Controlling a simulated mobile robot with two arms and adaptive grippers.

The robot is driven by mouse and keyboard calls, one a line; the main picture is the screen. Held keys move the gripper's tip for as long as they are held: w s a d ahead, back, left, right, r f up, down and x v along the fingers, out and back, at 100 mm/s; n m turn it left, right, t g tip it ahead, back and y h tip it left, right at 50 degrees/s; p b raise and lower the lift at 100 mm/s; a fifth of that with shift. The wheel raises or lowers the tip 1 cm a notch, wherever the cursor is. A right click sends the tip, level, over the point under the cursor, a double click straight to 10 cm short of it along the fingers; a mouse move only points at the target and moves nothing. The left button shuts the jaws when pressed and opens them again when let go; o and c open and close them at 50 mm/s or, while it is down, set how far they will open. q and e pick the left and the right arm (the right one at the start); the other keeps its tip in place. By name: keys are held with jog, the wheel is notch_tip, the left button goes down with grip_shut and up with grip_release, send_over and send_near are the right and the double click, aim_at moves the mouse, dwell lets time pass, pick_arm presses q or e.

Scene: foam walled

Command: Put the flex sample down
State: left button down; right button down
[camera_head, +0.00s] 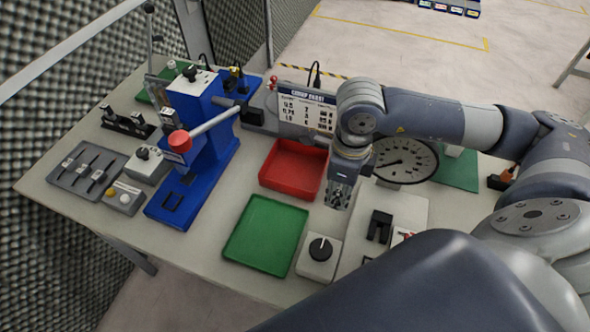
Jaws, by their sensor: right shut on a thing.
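My right gripper (338,198) points down above the table, just right of the red tray (273,182) and behind the white box with a black dial (318,257). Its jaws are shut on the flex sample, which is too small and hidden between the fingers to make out. The green tray (242,246) lies in front and to the left of the gripper; both trays look empty. My left gripper is not in view.
A blue press (206,140) with a red-knobbed lever stands left of the trays. A pale plate with a black block (379,226) lies right of the gripper. Small fixtures (88,168) fill the left end.

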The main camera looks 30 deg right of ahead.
jog(key=shift+s+d+f, duration=0.1)
jog(key=shift+s+f, duration=0.15)
jog(key=shift+s, duration=0.35)
jog(key=shift+w, duration=0.2)
jog(key=p, duration=0.6)
send_over(291, 181)
jog(key=shift+s+f, duration=0.2)
jog(key=shift+f, duration=0.5)
notch_tip(291, 181, down, 3)
jog(key=shift+w+f+p, duration=0.1)
jog(key=shift+p, duration=0.95)
jog(key=shift+f, duration=0.2)
jog(key=shift+f, duration=0.1)
